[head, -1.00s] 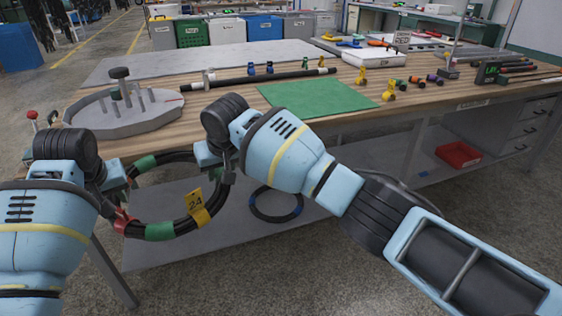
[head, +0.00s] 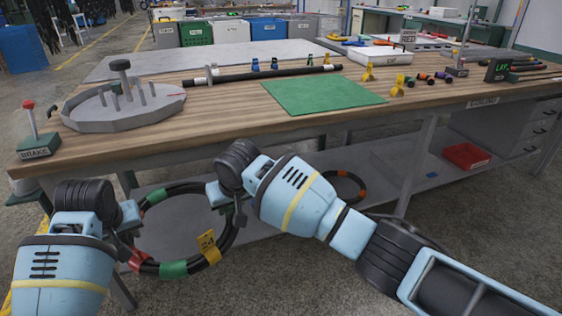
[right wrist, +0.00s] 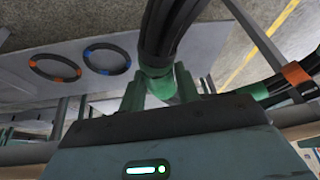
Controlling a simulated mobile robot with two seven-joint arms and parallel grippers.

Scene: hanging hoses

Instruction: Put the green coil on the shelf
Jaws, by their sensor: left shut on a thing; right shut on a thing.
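The green coil (head: 173,269) is a black hose ring with green bands, a red band and a yellow tag (head: 208,247). It hangs between my two grippers in front of the workbench. My left gripper (head: 130,226) is shut on its left side. My right gripper (head: 225,196) is shut on its upper right side. In the right wrist view, my right gripper (right wrist: 160,92) grips the coil at a green band (right wrist: 158,84). The grey lower shelf (head: 285,212) under the bench is behind the coil, partly hidden by my right arm.
An orange-banded coil (head: 362,187) lies on the shelf; the right wrist view also shows a blue-banded coil (right wrist: 107,71) beside it. A red bin (head: 467,156) sits further right. The wooden benchtop (head: 215,122) above holds a green mat (head: 322,95). A brake lever (head: 32,130) stands at left.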

